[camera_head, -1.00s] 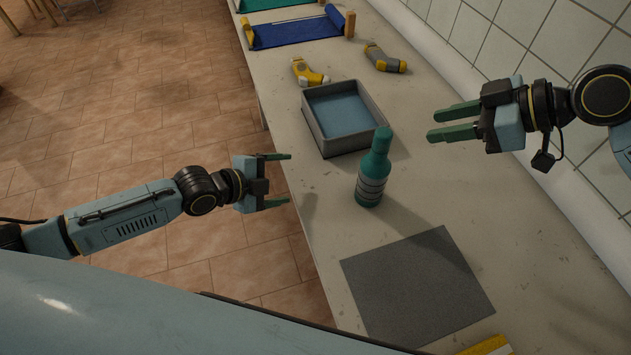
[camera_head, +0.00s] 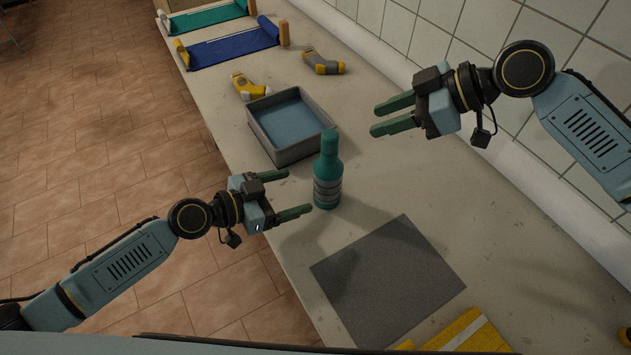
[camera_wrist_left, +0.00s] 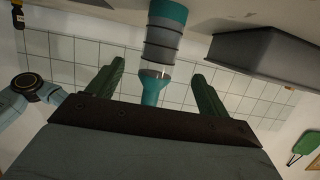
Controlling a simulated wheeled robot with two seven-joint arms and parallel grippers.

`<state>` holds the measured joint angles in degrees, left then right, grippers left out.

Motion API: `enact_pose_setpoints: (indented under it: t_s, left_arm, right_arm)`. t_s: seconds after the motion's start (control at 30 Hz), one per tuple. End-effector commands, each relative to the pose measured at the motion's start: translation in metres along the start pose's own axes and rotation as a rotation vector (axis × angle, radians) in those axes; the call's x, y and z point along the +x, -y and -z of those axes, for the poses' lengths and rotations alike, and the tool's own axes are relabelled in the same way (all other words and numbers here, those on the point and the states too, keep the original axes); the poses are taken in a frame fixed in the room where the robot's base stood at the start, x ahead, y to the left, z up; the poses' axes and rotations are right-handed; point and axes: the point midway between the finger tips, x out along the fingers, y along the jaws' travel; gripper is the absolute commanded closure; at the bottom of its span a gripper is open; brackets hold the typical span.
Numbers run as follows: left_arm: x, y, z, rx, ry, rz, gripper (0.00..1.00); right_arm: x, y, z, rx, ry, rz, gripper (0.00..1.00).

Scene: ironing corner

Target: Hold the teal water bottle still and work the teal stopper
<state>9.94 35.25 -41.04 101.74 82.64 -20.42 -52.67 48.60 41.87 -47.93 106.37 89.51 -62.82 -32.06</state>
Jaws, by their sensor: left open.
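The teal water bottle (camera_head: 326,188), with grey bands, stands upright on the table near the grey tray. The teal stopper (camera_head: 330,142) is on its top. My left gripper (camera_head: 298,192) is open, its fingers pointing at the bottle from the left, just short of it. In the left wrist view the bottle (camera_wrist_left: 160,42) appears upside down, in line with the gap between the open fingers (camera_wrist_left: 158,72). My right gripper (camera_head: 375,119) is open and empty, above the table to the right of the stopper and apart from it.
A grey tray (camera_head: 287,158) with a blue inside lies behind the bottle. Beyond it are two yellow-grey tools (camera_head: 248,87) (camera_head: 323,64) and a blue cloth rack (camera_head: 228,48). A bare grey mat (camera_head: 388,280) and a yellow item (camera_head: 462,335) lie in front. A tiled wall borders the right.

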Motion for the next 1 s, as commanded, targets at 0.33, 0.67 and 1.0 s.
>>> enact_pose_setpoints:
  t_s: [0.33,0.67,1.0]
  left_arm:
    - [0.069,0.0,0.0,-0.001,0.0,0.001,0.21]
    - [0.1,0.001,-0.001,0.001,0.002,0.001,0.21]
    - [0.102,0.0,-0.001,0.001,0.001,0.001,0.26]
  right_arm:
    - [0.0,0.0,0.0,0.0,0.0,0.0,0.64]
    - [0.0,0.0,0.0,0.0,0.0,0.0,0.64]
    - [0.0,0.0,0.0,0.0,0.0,0.0,0.64]
